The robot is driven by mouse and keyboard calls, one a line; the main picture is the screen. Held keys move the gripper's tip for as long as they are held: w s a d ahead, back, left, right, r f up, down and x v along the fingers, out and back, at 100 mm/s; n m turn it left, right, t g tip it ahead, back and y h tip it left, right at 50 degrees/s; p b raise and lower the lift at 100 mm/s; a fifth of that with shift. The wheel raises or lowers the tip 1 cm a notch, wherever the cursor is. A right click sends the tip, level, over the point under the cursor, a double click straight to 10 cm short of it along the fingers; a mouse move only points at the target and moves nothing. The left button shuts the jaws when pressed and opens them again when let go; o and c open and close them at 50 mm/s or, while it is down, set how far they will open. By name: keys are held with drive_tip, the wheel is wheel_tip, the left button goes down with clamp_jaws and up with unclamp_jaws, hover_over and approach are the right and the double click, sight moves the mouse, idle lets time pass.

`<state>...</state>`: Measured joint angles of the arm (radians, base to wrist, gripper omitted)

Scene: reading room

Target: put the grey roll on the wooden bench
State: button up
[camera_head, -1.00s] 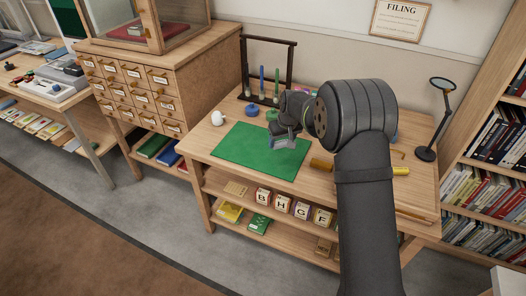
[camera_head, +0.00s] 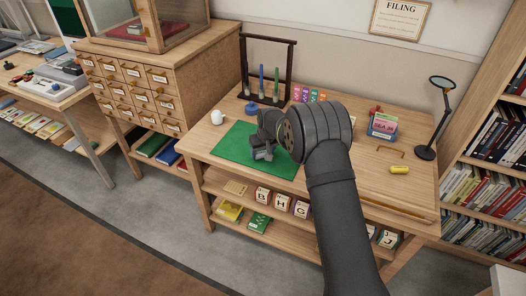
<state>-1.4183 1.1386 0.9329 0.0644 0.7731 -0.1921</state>
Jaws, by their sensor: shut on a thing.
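The wooden bench (camera_head: 418,188) stands in the middle, with a green mat (camera_head: 233,147) on its left half. My gripper (camera_head: 262,155) is low over the right part of the mat. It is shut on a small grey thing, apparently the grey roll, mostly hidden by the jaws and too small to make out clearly. I cannot tell whether it touches the mat. No other grey roll shows on the bench top.
A yellow roll (camera_head: 400,170), a brass handle (camera_head: 390,152), boxes (camera_head: 382,125) and a magnifier (camera_head: 426,154) are at right. My arm hides the bench's middle.

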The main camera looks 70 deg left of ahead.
drive_tip(key=shift+f, duration=0.2)
drive_tip(key=o, duration=1.1)
drive_tip(key=shift+c, duration=0.2)
drive_tip(key=shift+r, duration=0.1)
drive_tip(key=v, duration=1.1)
drive_tip(key=shift+r, duration=0.3)
drive_tip(key=shift+o, duration=0.4)
drive_tip(key=shift+d+r, duration=0.2)
drive_tip(key=shift+r, duration=0.1)
